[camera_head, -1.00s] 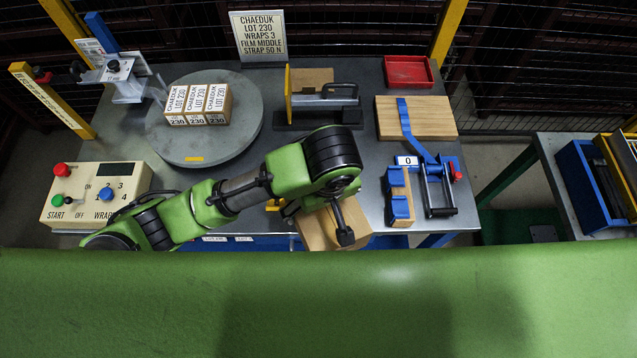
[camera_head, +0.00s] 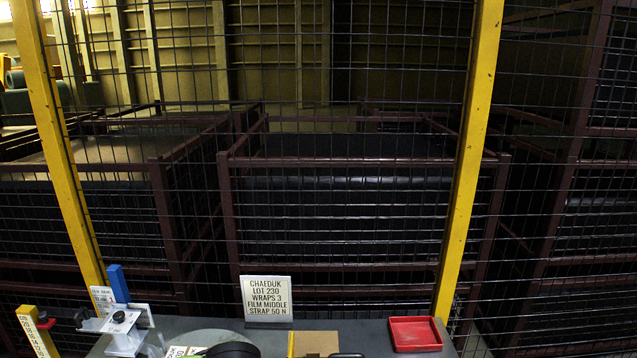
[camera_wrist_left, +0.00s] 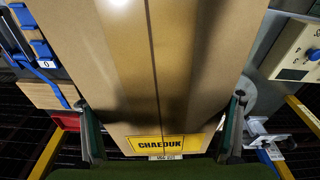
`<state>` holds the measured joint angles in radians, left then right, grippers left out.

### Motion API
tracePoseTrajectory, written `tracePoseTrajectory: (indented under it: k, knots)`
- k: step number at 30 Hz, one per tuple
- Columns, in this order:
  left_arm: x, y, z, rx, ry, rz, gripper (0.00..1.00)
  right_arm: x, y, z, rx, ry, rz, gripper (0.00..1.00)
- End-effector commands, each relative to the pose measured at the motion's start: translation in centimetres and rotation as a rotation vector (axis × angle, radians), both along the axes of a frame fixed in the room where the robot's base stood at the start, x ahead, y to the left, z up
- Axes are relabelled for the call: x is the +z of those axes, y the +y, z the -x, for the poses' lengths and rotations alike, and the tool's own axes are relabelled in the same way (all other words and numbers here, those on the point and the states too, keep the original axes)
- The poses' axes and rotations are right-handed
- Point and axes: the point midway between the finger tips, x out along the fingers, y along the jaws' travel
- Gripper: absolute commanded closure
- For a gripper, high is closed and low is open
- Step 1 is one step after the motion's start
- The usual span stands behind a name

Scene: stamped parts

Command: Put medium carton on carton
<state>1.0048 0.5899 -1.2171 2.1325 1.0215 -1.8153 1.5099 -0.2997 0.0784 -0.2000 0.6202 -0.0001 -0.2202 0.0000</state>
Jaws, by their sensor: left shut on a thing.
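In the left wrist view a large brown carton (camera_wrist_left: 185,60), which I take to be the medium carton, fills the middle, with a centre seam and a yellow CHAEDUK label (camera_wrist_left: 162,144). My left gripper (camera_wrist_left: 162,103) is shut on it, with one finger along each side. What lies beneath the carton is hidden. In the head view a sliver of white-labelled small cartons (camera_head: 184,352) shows at the bottom edge, beside a dark part of my arm. My right gripper is not seen.
A wire fence (camera_head: 345,220) with yellow posts stands behind. The left wrist view shows a control box (camera_wrist_left: 297,52).

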Motion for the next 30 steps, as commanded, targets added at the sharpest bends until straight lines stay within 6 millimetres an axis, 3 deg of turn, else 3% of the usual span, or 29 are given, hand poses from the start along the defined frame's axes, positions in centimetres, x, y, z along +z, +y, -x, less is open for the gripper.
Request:
tracePoseTrajectory:
  k: [1,6,12,19,30]
  knots:
    - [1.7,1.5,-0.9,-0.014,-0.016,0.0,0.73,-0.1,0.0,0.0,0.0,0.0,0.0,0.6]
    - [6.0,5.1,-1.5,-0.071,-0.015,0.0,0.73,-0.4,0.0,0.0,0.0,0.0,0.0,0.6]
    - [9.8,7.5,-1.0,-0.115,-0.011,0.002,0.73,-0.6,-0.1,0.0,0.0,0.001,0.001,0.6]
    - [11.8,8.6,-0.4,-0.137,-0.005,0.003,0.73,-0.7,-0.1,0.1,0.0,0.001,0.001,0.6]
    - [12.0,8.7,-0.3,-0.14,-0.004,0.004,0.73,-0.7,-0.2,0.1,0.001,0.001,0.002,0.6]
